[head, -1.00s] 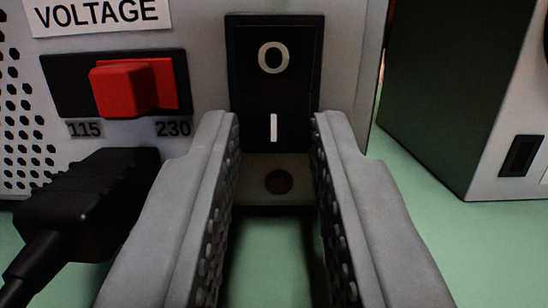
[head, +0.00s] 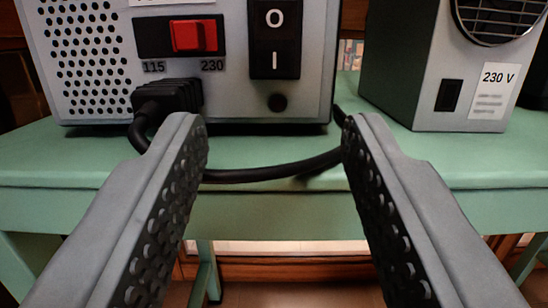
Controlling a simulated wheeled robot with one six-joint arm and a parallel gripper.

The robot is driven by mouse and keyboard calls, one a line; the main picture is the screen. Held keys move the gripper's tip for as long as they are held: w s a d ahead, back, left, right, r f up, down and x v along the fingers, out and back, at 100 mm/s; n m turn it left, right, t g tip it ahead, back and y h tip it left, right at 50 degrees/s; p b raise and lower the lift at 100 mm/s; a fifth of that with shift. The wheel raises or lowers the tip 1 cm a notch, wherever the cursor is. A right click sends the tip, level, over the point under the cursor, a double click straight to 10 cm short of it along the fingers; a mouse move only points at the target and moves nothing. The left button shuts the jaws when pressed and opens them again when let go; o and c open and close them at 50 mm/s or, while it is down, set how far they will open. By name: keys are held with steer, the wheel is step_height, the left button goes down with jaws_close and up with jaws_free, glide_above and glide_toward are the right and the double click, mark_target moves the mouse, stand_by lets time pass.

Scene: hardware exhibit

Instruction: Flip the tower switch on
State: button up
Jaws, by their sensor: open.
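A black rocker switch (head: 275,40), marked O above and I below, is on the face of the grey metal box (head: 110,95) at the upper left. I cannot tell which side of the rocker is pressed in. My gripper (head: 273,130) is open and empty. Its two fingers are spread wide in front of and below the switch, apart from it. Nothing hides the switch, but its top is close to the picture's upper edge.
A red voltage slider (head: 195,36) is left of the switch, above a black plug (head: 166,95). The plug's cable (head: 265,175) runs across the green table (head: 60,155). A second box (head: 420,70) with a small black switch (head: 449,95) stands right.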

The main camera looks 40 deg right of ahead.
steer(key=v, duration=1)
steer(key=shift+r, duration=0.1)
steer(key=s+d+r+n+t+y, duration=0.2)
steer(key=r+y, duration=0.3)
steer(key=r, duration=0.6)
steer(key=s+d+r+n+t+y, duration=0.1)
steer(key=s+d+r+y, duration=0.3)
steer(key=r, duration=0.7)
steer(key=s+d+r+n+g+y, duration=0.1)
steer(key=s+r, duration=0.3)
steer(key=s, duration=0.6)
steer(key=s+d+r+n+g+y, duration=0.1)
steer(key=s+r, duration=0.4)
steer(key=s, duration=0.6)
steer(key=shift+d+n+y, duration=0.6)
steer(key=shift+d+n, duration=0.2)
steer(key=shift+n, duration=0.3)
